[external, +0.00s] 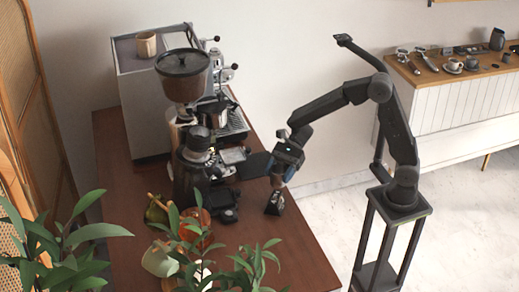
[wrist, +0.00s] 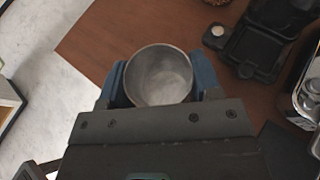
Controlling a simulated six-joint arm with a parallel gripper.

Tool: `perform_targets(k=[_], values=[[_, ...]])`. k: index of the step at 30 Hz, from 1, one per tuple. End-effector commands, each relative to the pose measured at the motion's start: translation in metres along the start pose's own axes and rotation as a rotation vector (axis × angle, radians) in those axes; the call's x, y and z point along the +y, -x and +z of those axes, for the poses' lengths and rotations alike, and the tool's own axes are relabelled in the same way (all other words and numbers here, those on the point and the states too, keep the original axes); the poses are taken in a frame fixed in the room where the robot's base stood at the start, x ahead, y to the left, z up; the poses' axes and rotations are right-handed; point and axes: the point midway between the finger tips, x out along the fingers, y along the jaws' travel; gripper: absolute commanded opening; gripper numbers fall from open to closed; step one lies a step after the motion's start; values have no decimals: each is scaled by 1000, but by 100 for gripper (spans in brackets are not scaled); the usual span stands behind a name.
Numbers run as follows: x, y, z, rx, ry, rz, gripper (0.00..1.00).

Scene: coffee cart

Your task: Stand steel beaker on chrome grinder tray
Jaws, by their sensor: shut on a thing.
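My gripper (external: 284,178) is over the right edge of the brown table in the external view. In the wrist view its blue fingers (wrist: 160,88) are shut on the steel beaker (wrist: 162,68), one on each side. The beaker is upright with its open mouth toward the camera, and it looks empty. The external view does not show the beaker clearly at the fingers. A grinder with a large dark hopper (external: 184,72) stands to the left of my gripper. I cannot tell for certain which surface is the chrome grinder tray. A shiny metal part (wrist: 311,92) shows at the right edge of the wrist view.
A black grinder (external: 192,170) with a black base (external: 229,215) stands left of my gripper. An espresso machine (external: 145,90) is behind. Jars and plants crowd the front left. The table's front right (external: 285,250) is clear.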

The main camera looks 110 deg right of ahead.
Motion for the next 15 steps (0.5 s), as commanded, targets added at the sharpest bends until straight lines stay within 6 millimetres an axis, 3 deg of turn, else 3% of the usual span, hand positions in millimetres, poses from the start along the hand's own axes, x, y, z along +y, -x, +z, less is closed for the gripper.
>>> perform_targets(k=[5, 11, 15], values=[[-22, -4, 9, -1, -37, -100, 29], [-82, -4, 32, -4, -165, -407, 29], [-119, 6, 47, -6, -265, -642, 30]])
